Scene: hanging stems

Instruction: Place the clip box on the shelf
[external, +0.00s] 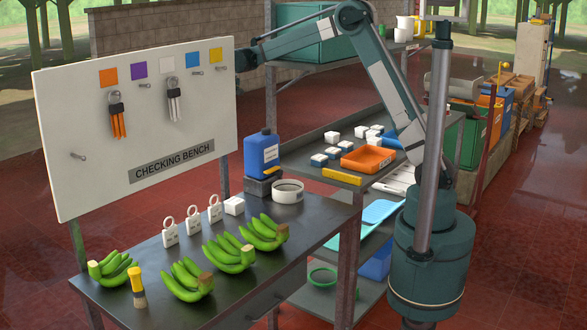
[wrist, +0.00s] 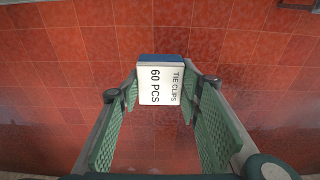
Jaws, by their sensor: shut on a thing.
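My gripper (wrist: 161,88) is shut on the clip box (wrist: 160,101), a small white box with a blue far edge, labelled "TIE CLIPS" and "60 PCS". The green ribbed fingers grip it from both sides, above red floor tiles. In the external view my arm reaches left, and its end passes behind the white board, so the gripper and held box are hidden there. A dark metal shelf (external: 300,145) stands beyond the bench. It bears several small white and blue boxes (external: 333,152) and an orange tray (external: 368,158).
The checking bench (external: 240,290) holds green banana bunches (external: 187,278), white ring tags (external: 193,219), a blue jug (external: 262,155) and a brush (external: 138,288). The white board (external: 135,125) rises behind it. An upper shelf (external: 390,50) carries a green crate (external: 308,35).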

